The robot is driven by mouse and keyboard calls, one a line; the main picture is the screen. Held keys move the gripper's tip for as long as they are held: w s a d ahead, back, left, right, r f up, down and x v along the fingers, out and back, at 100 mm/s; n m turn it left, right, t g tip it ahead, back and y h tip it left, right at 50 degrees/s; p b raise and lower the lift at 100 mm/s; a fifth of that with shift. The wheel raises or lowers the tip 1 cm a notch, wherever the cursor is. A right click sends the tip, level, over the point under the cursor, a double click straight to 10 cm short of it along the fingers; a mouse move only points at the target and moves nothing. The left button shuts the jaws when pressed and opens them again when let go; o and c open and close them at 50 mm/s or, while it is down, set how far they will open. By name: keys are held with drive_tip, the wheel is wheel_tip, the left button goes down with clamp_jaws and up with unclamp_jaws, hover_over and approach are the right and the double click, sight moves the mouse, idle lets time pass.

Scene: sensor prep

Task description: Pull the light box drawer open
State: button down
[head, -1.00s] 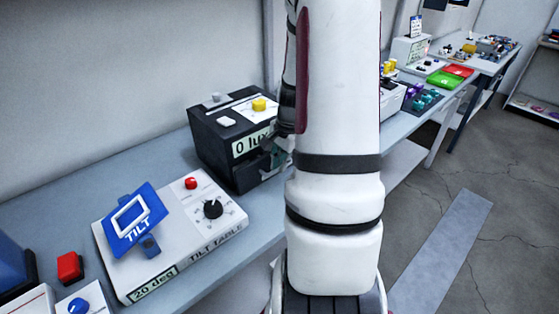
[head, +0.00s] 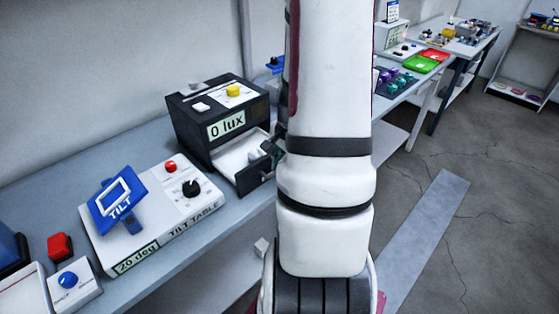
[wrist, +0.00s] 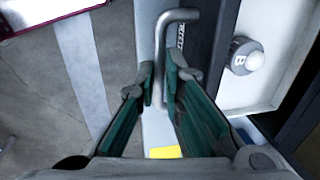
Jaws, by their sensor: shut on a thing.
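The light box (head: 190,125) is a black box with a "0 lux" display on the bench in the head view. Its drawer (head: 243,182) stands out from the front, open, with a white inside. A grey drawer handle (wrist: 180,15) shows in the wrist view. My gripper (wrist: 162,88) is shut on the handle, with one green-lined finger on each side of it. In the head view, my gripper (head: 272,158) is at the drawer front, partly hidden by my arm. A small round piece marked B (wrist: 246,57) lies inside the drawer.
The tilt table (head: 165,205) stands on the bench left of the light box. Red and green trays (head: 420,65) are on the far bench.

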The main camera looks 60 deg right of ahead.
drive_tip(key=c, duration=2)
unclamp_jaws()
drive_tip(key=shift+o, duration=0.2)
drive_tip(key=shift+r, duration=0.1)
wheel_tip(320, 180, up, 12)
drive_tip(key=s, duration=0.2)
drive_tip(key=shift+a, duration=0.2)
drive_tip(key=w+a+r+n+t, duration=0.1)
drive_tip(key=a+r+n, duration=0.3)
drive_tip(key=a, duration=0.4)
drive_tip(key=w+a+r+n, duration=0.2)
drive_tip(key=a+r+n, duration=0.25)
drive_tip(key=a, duration=0.25)
drive_tip(key=w+a+r+n+t, duration=0.1)
drive_tip(key=a+r+n, duration=0.2)
drive_tip(key=a+n, duration=0.35)
drive_tip(key=s+a+r+n, duration=0.1)
drive_tip(key=s+a+n, duration=0.1)
drive_tip(key=a, duration=0.3)
drive_tip(key=s+a+r+n+t, duration=0.1)
drive_tip(key=s+a+n, duration=0.2)
drive_tip(key=a, duration=0.2)
drive_tip(key=shift+s+a+r+n, duration=0.15)
drive_tip(key=shift+s+r+n, duration=0.05)
drive_tip(key=shift+s+n, duration=0.1)
